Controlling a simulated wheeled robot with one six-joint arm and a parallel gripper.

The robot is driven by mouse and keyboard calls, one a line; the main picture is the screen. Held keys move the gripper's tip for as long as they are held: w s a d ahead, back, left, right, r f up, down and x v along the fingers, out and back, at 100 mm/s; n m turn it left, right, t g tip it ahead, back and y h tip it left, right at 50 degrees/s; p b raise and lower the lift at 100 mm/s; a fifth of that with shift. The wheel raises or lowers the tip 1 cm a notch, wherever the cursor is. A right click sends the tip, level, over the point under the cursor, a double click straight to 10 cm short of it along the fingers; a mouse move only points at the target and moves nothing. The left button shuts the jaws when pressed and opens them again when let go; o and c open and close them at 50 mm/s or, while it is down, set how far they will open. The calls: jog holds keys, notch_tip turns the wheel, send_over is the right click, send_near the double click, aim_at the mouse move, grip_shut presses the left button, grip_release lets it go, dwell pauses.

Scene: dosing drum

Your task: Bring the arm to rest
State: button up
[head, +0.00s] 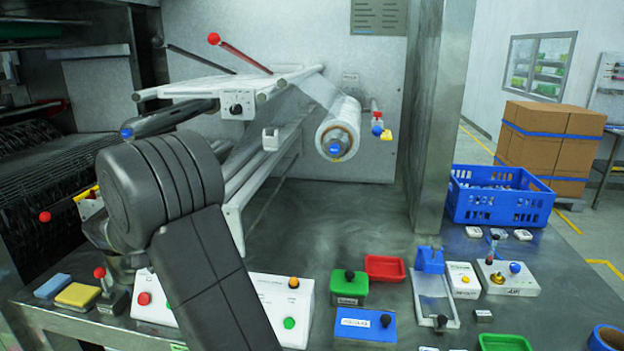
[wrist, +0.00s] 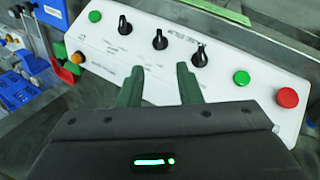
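My arm (head: 215,280) is dark grey and rises from the lower middle of the head view to a thick rounded joint at the left. My gripper (wrist: 160,82) shows in the wrist view with two green fingers spread apart and nothing between them. The fingers point at a white control panel (wrist: 120,55) with several black knobs and green, red and orange buttons. They overlap its lower edge in the picture; I cannot tell whether they touch it. In the head view my arm hides the middle of this panel (head: 268,290), and my gripper cannot be made out.
A film roll (head: 338,135) and white rails stand behind my arm. Red tray (head: 385,268), green box (head: 349,287), blue box (head: 365,325) and blue crate (head: 500,199) are on the bench to the right. A yellow sponge (head: 77,295) lies at left.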

jog(key=p+x, duration=0.1)
jog(key=x, duration=1.2)
